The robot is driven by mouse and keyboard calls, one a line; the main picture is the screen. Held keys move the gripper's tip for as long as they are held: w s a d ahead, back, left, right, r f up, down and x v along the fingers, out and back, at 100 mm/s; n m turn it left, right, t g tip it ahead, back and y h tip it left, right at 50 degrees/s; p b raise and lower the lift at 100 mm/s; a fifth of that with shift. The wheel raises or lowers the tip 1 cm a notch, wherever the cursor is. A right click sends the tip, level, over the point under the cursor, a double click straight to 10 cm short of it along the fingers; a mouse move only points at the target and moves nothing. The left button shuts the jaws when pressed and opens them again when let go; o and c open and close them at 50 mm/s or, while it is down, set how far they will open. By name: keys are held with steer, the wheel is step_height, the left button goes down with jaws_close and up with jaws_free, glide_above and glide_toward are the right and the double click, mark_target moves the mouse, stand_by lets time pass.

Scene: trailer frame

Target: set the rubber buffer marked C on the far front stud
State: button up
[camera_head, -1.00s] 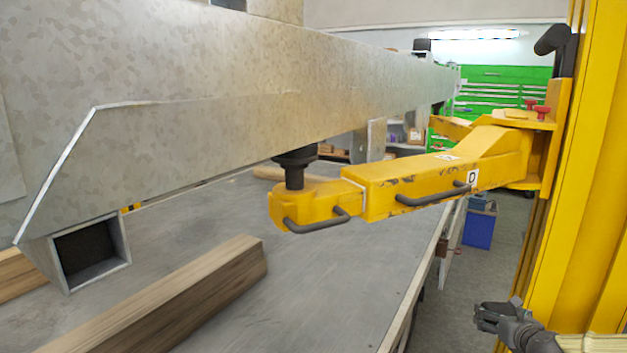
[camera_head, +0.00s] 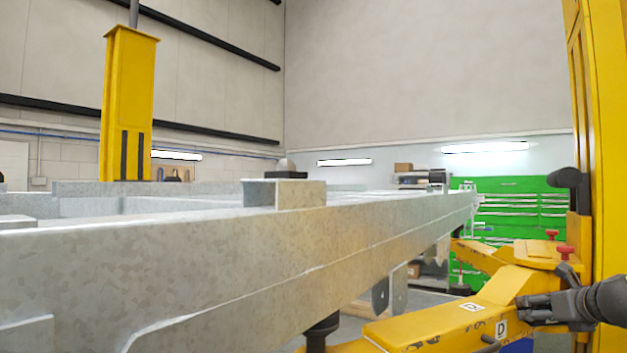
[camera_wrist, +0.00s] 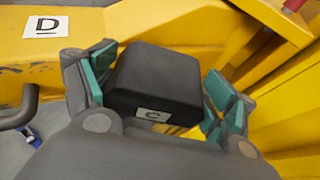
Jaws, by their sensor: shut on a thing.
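The rubber buffer marked C (camera_wrist: 155,78) is a black block with a white C label on its side. In the wrist view it sits between the teal pads of my gripper (camera_wrist: 158,88), which is shut on it. In the head view my gripper (camera_head: 535,308) is at the lower right, in front of the yellow lift arm; the buffer is hard to make out there. The galvanized trailer frame (camera_head: 260,255) runs from the near left to the far right. I cannot make out the far front stud clearly.
A yellow lift arm labelled D (camera_head: 440,325) is under the frame, close to my gripper. A yellow post (camera_head: 607,150) stands at the right edge. A dark block with a rounded grey top (camera_head: 286,172) shows above the frame. Green cabinets (camera_head: 520,215) are behind.

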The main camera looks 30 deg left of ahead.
steer(key=s+a+r+n+g+y, duration=0.25)
steer(key=s+a+r, duration=0.45)
steer(key=a+r, duration=0.5)
steer(key=s+a+r+n+g+y, duration=0.3)
steer(key=s+a+r, duration=0.4)
steer(key=a+r, duration=0.55)
steer(key=s+a+r+n+g, duration=0.1)
steer(key=s+a+r+n, duration=0.1)
steer(key=s+a+r, duration=0.3)
steer(key=s+a+r+n+g+y+b, duration=0.1)
steer(key=s+a+r, duration=0.4)
steer(key=s, duration=0.8)
steer(key=s+a+r+n+g+y, duration=0.1)
steer(key=s+a+r+n+g, duration=0.2)
steer(key=s, duration=0.7)
steer(key=shift+s+a+r+b, duration=0.1)
steer(key=shift+a+r+b, duration=0.1)
steer(key=shift+a+r, duration=0.5)
steer(key=shift+a+r+b, duration=0.15)
steer(key=shift+a+r, duration=0.35)
steer(key=shift+a, duration=0.4)
steer(key=shift+s, duration=0.1)
steer(key=shift+f+b, duration=2.2)
steer(key=shift+b, duration=0.25)
steer(key=shift+r+p, duration=0.1)
steer(key=shift+p, duration=0.35)
steer(key=shift+f+b, duration=0.55)
steer(key=shift+f, duration=0.9)
